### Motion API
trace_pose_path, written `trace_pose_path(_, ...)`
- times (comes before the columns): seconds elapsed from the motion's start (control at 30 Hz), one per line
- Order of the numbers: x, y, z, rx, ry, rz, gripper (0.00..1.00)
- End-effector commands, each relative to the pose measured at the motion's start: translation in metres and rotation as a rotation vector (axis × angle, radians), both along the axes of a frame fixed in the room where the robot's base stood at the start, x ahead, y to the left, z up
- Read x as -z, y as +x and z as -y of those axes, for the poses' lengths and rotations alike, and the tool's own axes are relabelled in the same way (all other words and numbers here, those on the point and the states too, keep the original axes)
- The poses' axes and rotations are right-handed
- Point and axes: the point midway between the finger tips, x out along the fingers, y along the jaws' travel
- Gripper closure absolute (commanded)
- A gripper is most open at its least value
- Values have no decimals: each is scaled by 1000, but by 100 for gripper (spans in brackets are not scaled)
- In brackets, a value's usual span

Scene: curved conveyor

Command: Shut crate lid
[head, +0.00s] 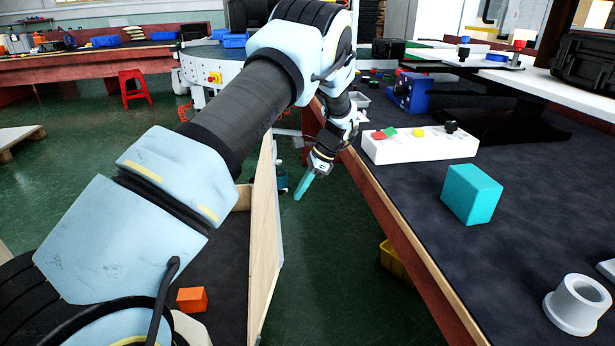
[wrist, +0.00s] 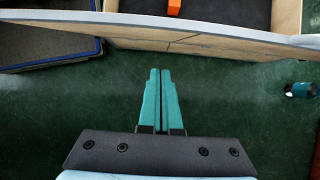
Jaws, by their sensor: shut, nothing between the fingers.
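The wooden crate (head: 243,199) stands low on the left in the head view, partly hidden behind my arm. Its dark inside shows, with an orange block (head: 192,300) lying in it. The pale wooden lid (head: 264,230) is open and stands steeply up along the crate's right side. In the wrist view the lid (wrist: 200,36) runs across the top as a long board, with the crate's inside and the orange block (wrist: 174,7) beyond it. My gripper (head: 298,196) is outside the crate, right of the lid. Its teal fingers (wrist: 160,72) are together, empty, pointing toward the lid with a gap between.
A dark-topped workbench (head: 400,210) runs along the right, holding a teal box (head: 472,194), a white button panel (head: 420,146) and a grey pipe piece (head: 577,305). A yellow bin (head: 395,262) sits under its edge. Green floor is free between lid and bench.

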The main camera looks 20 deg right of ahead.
Motion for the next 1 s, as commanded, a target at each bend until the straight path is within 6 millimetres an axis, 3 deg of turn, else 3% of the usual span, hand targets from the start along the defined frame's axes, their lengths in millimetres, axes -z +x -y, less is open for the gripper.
trace_pose_path(0.03,9,0,-5,-1,1,-1,100)
trace_pose_path(0.3,-2,8,-37,-2,-1,1,100)
trace_pose_path(1.0,-10,18,-50,-4,-34,-7,100)
